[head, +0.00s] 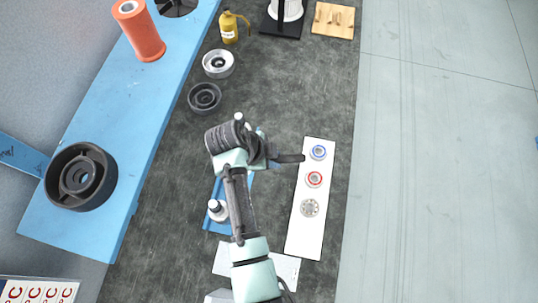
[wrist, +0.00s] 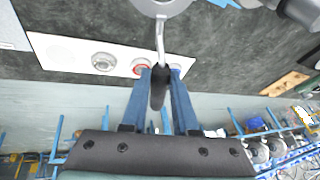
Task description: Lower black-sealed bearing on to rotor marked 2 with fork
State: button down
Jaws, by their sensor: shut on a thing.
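My gripper (wrist: 160,75) is shut on the dark handle of the fork (wrist: 158,95) in the wrist view. The fork's metal stem runs up from the fingers to a grey round part at the top edge, cut off by the frame. I cannot tell whether this is the black-sealed bearing or a rotor. In the head view the fork's dark handle (head: 290,158) sticks out to the right of my wrist. A rotor with a pale shaft (head: 218,210) stands on a blue base left of my arm. No number 2 can be read. My arm hides the fork's far end.
A white board (head: 302,240) right of my arm holds a blue-ringed bearing (head: 318,152), a red-ringed bearing (head: 314,179) and a grey bearing (head: 309,207). Dark and silver housings (head: 205,97) stand upper left. A yellow oil can (head: 229,27) stands behind. The mat's upper middle is clear.

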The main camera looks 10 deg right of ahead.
aim_at(288, 157)
jog(key=shift+s+d, duration=0.1)
jog(key=shift+d, duration=1.55)
jog(key=shift+r, duration=0.2)
jog(key=shift+d+r+p, duration=0.3)
jog(key=shift+r+p, duration=0.5)
jog(key=shift+d+r+p, duration=0.35)
jog(key=shift+r+p, duration=0.45)
jog(key=shift+d+r+p, duration=0.3)
jog(key=shift+r+p, duration=0.5)
